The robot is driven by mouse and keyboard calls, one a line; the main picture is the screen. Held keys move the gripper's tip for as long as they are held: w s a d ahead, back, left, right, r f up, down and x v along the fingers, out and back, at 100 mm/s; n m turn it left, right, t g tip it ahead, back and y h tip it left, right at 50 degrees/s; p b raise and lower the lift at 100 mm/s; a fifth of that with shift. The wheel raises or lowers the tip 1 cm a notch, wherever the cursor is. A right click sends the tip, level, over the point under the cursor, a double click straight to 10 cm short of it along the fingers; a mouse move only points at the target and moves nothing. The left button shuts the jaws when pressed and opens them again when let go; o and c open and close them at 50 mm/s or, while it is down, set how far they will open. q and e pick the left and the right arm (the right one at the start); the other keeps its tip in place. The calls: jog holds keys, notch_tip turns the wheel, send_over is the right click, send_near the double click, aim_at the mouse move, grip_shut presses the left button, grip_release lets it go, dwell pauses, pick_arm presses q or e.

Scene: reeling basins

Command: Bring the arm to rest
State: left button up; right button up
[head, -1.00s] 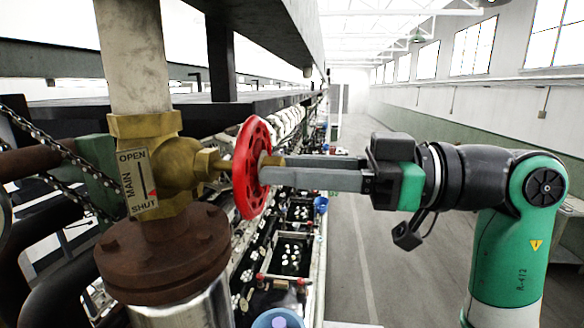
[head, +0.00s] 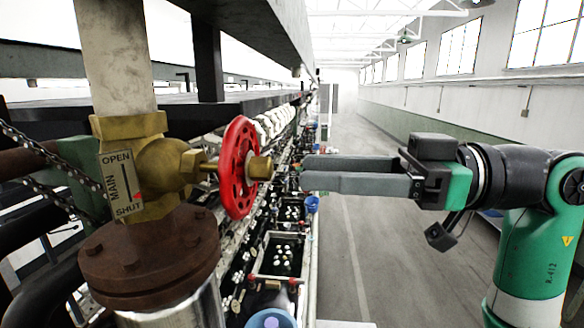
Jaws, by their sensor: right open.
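My right gripper (head: 308,173) is open and empty. Its two long grey fingers point left, and their tips are a short gap to the right of the brass hub (head: 260,167) of the red handwheel (head: 238,166). The wheel sits on a brass valve (head: 150,165) with a plate (head: 121,184) reading OPEN, MAIN and SHUT; a red mark on it lies near SHUT. My right arm (head: 535,240), green and black, comes in from the right. My left gripper is not in view.
A pale pipe (head: 113,55) rises above the valve, and a rusty flange (head: 150,255) is below. A long row of basins (head: 280,255) runs back behind the wheel. The aisle floor (head: 375,250) to the right is clear. A blue bucket (head: 312,204) stands beside the basins.

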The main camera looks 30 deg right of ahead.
jog(key=shift+v, duration=0.85)
jog(key=shift+a, duration=0.1)
